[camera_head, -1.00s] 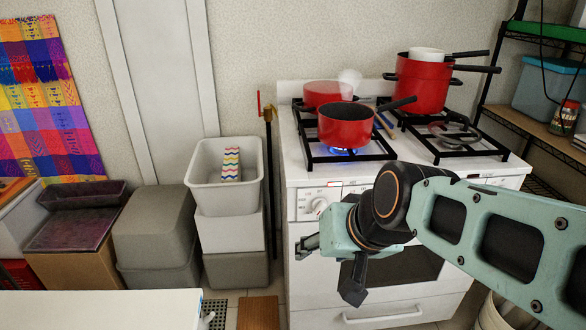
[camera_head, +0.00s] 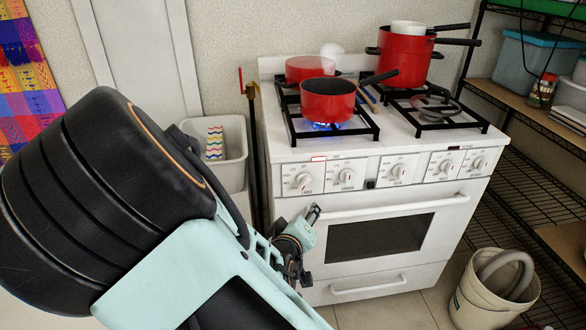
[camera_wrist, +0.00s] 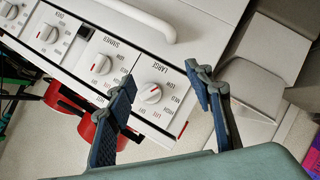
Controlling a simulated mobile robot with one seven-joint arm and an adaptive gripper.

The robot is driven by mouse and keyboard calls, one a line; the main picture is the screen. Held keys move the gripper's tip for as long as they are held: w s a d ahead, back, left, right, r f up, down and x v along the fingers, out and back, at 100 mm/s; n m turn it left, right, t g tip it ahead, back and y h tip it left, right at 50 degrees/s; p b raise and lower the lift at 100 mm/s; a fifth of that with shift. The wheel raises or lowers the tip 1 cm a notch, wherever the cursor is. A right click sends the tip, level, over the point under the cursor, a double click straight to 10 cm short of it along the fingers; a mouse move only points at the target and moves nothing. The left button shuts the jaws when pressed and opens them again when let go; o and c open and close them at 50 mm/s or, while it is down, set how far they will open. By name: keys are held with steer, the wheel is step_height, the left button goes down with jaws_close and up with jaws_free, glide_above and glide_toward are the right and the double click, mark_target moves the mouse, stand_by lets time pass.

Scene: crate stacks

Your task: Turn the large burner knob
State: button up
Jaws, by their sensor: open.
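The large burner knob (camera_head: 303,181) is the leftmost white knob on the stove's front panel. In the wrist view, which is rotated, the same knob (camera_wrist: 150,93) has a red pointer mark and the word LARGE beside it. My gripper (camera_head: 313,213) is in front of the stove's left side, just below that knob in the head view. In the wrist view my gripper (camera_wrist: 160,74) is open, with one finger on each side of the knob in the picture. The fingers appear empty; I cannot tell their exact distance from the panel.
The simmer knob (camera_head: 346,176) sits right of the large one, with more knobs beyond. The oven handle (camera_head: 395,207) runs below the panel. A red pot (camera_head: 328,101) stands over a blue flame. A grey crate (camera_head: 232,150) is left of the stove; a bucket (camera_head: 470,306) is right.

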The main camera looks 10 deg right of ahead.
mark_target(305, 184)
step_height(305, 184, up, 4)
steer(key=a+n+t, duration=0.1)
steer(key=n+t, duration=0.2)
steer(key=shift+h, duration=0.3)
steer(key=b+x, duration=0.1)
steer(key=x, duration=0.6)
steer(key=b+x, duration=0.1)
steer(key=x, duration=0.3)
steer(key=shift+w+a+b, duration=0.15)
steer(key=shift+a+b, duration=0.1)
steer(key=shift+b, duration=0.1)
steer(key=shift+c, duration=0.7)
steer(key=c, duration=1)
